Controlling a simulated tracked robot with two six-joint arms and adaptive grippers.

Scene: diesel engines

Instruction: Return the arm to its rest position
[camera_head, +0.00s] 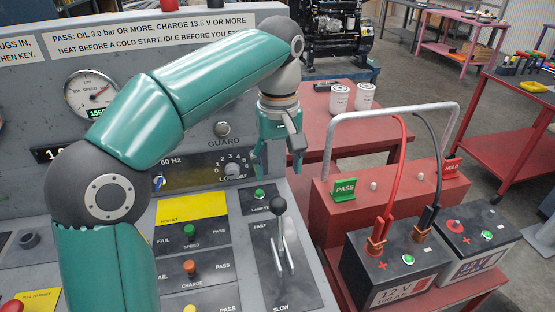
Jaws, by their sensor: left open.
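My left arm comes in from the lower left, bends at a grey elbow and reaches to the upper middle. My left gripper (274,172) points down from its end, open and empty, in front of the upright panel near the load knob (235,170). Its fingers hang above the lamp test button (260,194) and the throttle lever (281,236) of the grey console (335,290). I cannot tell whether a finger touches the panel. My right gripper is not in view.
Right of the console, a red cart carries a red tester (345,205) with a grey handle, red and black leads, and two batteries (395,262). Two white filters (340,98) stand on a red table behind. A dark engine (340,28) stands at the back. Grey floor (425,90) is clear between tables.

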